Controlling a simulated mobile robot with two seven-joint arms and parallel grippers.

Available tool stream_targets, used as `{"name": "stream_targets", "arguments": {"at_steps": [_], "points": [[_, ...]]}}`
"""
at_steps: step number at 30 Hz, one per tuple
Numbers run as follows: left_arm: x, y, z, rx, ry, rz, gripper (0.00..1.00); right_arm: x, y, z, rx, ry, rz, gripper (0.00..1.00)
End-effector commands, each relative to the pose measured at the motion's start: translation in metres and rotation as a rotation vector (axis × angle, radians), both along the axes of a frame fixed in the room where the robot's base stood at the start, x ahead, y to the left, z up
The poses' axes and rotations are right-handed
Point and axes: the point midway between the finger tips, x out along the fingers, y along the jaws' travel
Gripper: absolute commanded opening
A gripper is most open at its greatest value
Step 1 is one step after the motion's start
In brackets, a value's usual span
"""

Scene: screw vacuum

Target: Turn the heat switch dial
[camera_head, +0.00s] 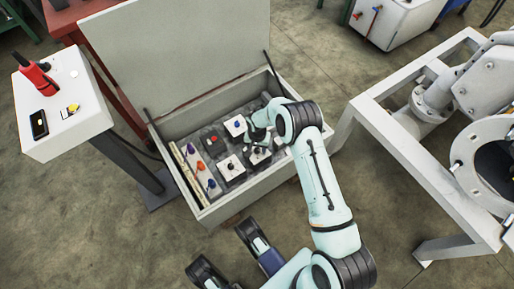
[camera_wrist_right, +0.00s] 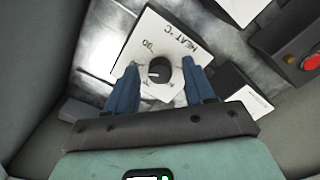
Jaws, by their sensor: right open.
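The heat dial (camera_wrist_right: 159,71) is a dark round knob on a white plate marked "HEAT °C" in the right wrist view. My right gripper (camera_wrist_right: 161,77) is open, with one blue finger on each side of the knob. The fingertips overlap the plate in the picture; I cannot tell whether they touch the knob. In the head view my right gripper (camera_head: 257,138) reaches down into the right part of an open grey box (camera_head: 228,203). The arm and gripper partly hide the controls there.
White plates with knobs (camera_head: 231,168) and colored switches (camera_head: 199,166) sit close by in the box. Its raised lid (camera_head: 180,45) stands behind. A white pedestal (camera_head: 62,130) is at left, a metal frame (camera_head: 400,150) at right. A red button (camera_wrist_right: 311,62) is near the gripper.

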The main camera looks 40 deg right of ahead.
Motion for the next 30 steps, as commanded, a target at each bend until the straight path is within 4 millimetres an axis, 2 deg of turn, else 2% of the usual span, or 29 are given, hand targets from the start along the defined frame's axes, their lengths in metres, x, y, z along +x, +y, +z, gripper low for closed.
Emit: {"name": "stream_targets", "arguments": {"at_steps": [3, 4, 6, 9, 20, 30], "points": [[-0.0002, -0.0001, 0.0001, 0.000, 0.000, 0.000, 0.43, 0.0000, 0.0000, 0.0002, 0.000, 0.000, 0.000, 0.53], [-0.0001, 0.0000, 0.0001, 0.000, 0.000, 0.000, 0.43, 0.0001, 0.0001, 0.0002, 0.000, 0.000, 0.000, 0.50], [0.0000, -0.0001, 0.0001, 0.000, 0.000, -0.001, 0.43, 0.0001, 0.0001, 0.0003, 0.000, 0.000, 0.000, 0.27], [0.0001, -0.0002, 0.0001, 0.000, -0.001, -0.001, 0.43, 0.0000, 0.0001, 0.0003, 0.000, 0.000, 0.000, 0.00], [0.0015, -0.0004, 0.0006, 0.000, -0.006, -0.001, 0.43, 0.0000, 0.0001, 0.0006, 0.000, 0.000, 0.043, 0.00], [0.0066, -0.0010, 0.0026, 0.001, -0.022, -0.003, 0.43, 0.0000, -0.0001, 0.0008, 0.000, 0.000, 0.271, 0.00]]}}
